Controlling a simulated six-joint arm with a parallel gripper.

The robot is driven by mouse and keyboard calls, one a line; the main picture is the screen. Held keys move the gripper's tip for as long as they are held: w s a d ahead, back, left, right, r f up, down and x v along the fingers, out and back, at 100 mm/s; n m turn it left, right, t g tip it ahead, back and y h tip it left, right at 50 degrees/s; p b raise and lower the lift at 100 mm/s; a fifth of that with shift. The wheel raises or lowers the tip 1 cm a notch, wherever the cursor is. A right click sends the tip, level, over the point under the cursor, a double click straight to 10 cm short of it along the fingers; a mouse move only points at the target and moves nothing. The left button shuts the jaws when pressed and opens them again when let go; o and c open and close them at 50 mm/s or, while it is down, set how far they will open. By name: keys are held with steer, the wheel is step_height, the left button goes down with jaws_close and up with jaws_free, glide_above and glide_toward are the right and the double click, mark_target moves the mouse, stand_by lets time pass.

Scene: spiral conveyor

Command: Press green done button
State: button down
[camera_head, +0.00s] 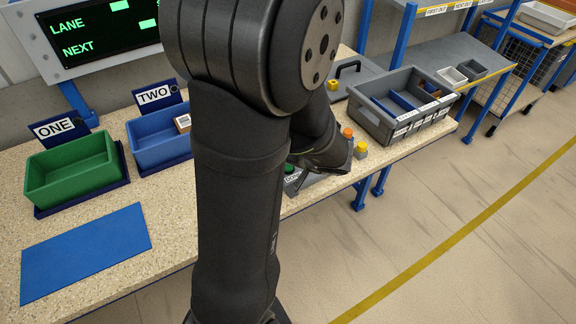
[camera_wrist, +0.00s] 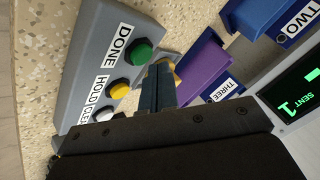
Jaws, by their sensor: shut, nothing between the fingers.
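The green DONE button (camera_wrist: 142,50) is a round dome at the top end of a grey slanted button box (camera_wrist: 90,60) in the wrist view. My gripper (camera_wrist: 162,66) is shut and empty, its fingertips just right of and below the green button in the picture. Whether they touch it or hover above cannot be told. In the head view the green button (camera_head: 290,168) shows partly beside my arm, which hides much of the box; my fingertips are hidden there.
A yellow HOLD button (camera_wrist: 120,88) and a white CLEAR button (camera_wrist: 104,113) sit on the same box. A purple THREE bin (camera_wrist: 203,70) lies beyond my fingers. A green bin (camera_head: 72,172), a blue bin (camera_head: 160,150) and a grey tote (camera_head: 405,118) stand on the table.

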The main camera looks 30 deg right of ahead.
steer(key=shift+r, duration=0.1)
steer(key=shift+r, duration=2.5)
steer(key=shift+r, duration=1.9)
